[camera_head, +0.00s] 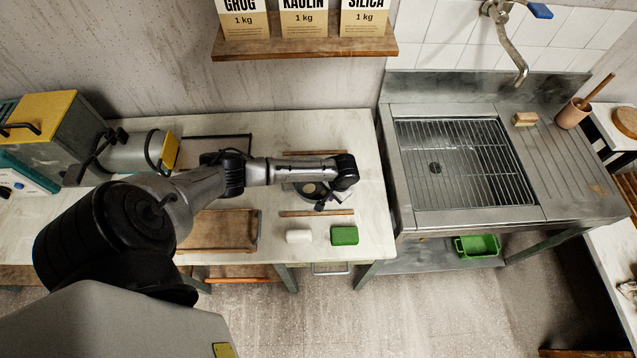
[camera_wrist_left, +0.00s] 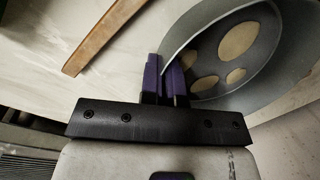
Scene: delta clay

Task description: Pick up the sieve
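The sieve (camera_wrist_left: 225,62) is a grey, round, walled thing with several tan round patches inside, in the upper right of the left wrist view. In the head view the sieve (camera_head: 296,188) lies on the white worktop, mostly hidden under my left arm. My left gripper (camera_wrist_left: 165,78) has its purple fingers close together on either side of the sieve's wall, with the wall between them. In the head view my left gripper (camera_head: 321,203) is over the sieve's right side, pointing down. My right gripper is not in view.
A wooden stick (camera_head: 317,213) lies in front of the sieve on the worktop (camera_head: 360,150). A white block (camera_head: 298,237) and a green block (camera_head: 344,235) are near the front edge. A brown board (camera_head: 215,232) lies to the left. A steel sink (camera_head: 465,162) stands to the right.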

